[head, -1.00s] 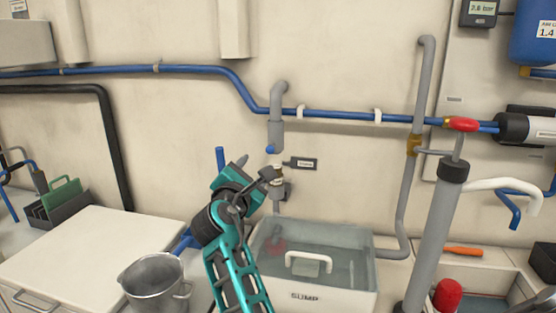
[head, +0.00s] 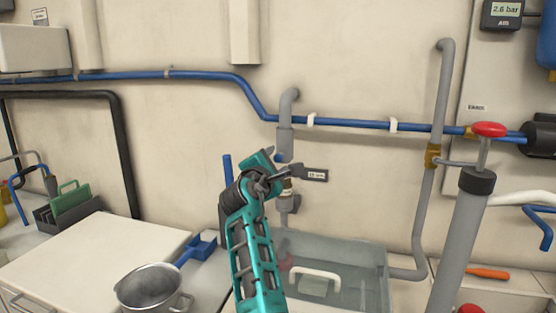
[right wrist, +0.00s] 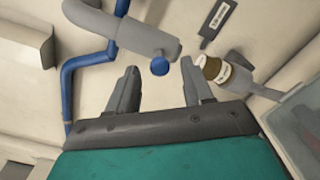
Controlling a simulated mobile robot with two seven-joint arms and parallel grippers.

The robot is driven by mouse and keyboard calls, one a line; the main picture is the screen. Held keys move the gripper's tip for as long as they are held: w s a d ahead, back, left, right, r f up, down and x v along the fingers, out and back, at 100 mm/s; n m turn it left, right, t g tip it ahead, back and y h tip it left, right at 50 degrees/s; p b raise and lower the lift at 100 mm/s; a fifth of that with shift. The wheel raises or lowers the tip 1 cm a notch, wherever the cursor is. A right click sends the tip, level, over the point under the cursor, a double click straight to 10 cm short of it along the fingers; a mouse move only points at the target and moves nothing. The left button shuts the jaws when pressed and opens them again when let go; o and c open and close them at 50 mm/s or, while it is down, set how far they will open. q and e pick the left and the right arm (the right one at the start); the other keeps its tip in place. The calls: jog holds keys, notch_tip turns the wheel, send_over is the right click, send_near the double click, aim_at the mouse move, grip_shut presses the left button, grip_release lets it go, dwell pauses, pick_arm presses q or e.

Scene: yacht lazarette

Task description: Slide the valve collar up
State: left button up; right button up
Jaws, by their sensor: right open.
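A grey pipe bends down from the blue wall pipe and ends in a thick grey sleeve (head: 285,140) with a blue knob (right wrist: 160,66) on its side. Below the sleeve is a brass fitting with a white labelled band (right wrist: 215,69), set apart from the sleeve's end in the right wrist view. I cannot tell for sure which of these parts is the valve collar. My right gripper (head: 286,164) is in front of this pipe and partly hides it. In the right wrist view its fingers are open, with the knob seen between the tips and nothing held. My left gripper is out of view.
A small dark label tag (head: 314,174) sticks out right of the pipe. A clear sump tank (head: 372,262) with a white handle stands below. A metal pot (head: 150,287) is at lower left. A grey hand pump (head: 463,235) with a red knob stands right.

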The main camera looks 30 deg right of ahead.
aim_at(277, 159)
jog(key=shift+x, duration=1.55)
grip_shut()
